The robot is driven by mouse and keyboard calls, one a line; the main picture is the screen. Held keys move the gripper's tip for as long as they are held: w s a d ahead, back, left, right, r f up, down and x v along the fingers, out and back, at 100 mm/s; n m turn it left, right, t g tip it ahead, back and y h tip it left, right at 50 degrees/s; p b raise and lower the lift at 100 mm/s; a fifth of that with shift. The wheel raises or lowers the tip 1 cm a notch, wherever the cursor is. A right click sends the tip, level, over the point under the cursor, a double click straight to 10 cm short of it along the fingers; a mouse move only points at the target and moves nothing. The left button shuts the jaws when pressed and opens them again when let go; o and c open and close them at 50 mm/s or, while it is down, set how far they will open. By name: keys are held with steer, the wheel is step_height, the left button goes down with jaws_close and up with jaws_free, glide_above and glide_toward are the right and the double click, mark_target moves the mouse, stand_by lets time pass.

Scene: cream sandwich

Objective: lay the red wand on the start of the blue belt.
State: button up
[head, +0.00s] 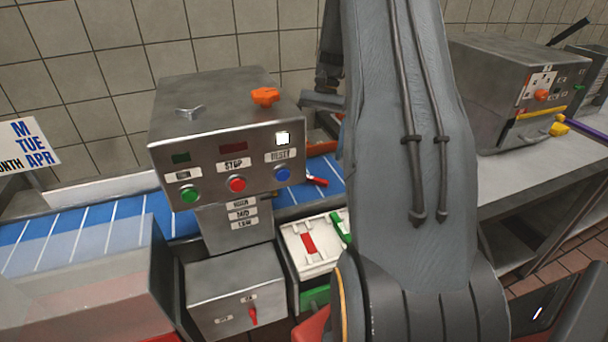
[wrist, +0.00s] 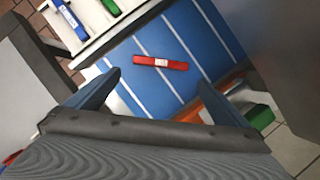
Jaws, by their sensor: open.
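The red wand (wrist: 161,63) lies flat on the blue belt (wrist: 200,35), across its white stripes, with a small pale label in its middle. In the head view the red wand (head: 316,181) shows on the blue belt (head: 330,165) just right of the control box. My gripper (wrist: 159,82) is open and empty. In the wrist view its two fingers are apart, and the wand appears just beyond and between the tips, touching neither. In the head view my arm hides part of the belt and most of the gripper.
The metal control box (head: 228,135) stands over the belt, left of my arm. A white tray (head: 322,262) with red and green pieces is in front of the belt. An orange bin (wrist: 213,103) and green block (wrist: 259,116) sit beside the belt. Another machine (head: 505,90) stands right.

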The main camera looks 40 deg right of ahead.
mark_target(310, 176)
steer(key=shift+p+x, duration=1.55)
steer(key=shift+x, duration=2.15)
steer(key=shift+w, duration=0.1)
steer(key=c, duration=0.8)
step_height(310, 176, up, 9)
steer(key=m+t+b, duration=0.4)
steer(key=m+b, duration=0.1)
steer(key=m, duration=0.4)
steer(key=f, duration=0.3)
steer(key=f+p, duration=0.1)
steer(key=f, duration=0.2)
steer(key=f+p, duration=0.1)
steer(key=f, duration=0.1)
steer(key=shift+s+a+f, duration=0.3)
steer(key=shift+s+f, duration=0.05)
steer(key=shift+f, duration=0.05)
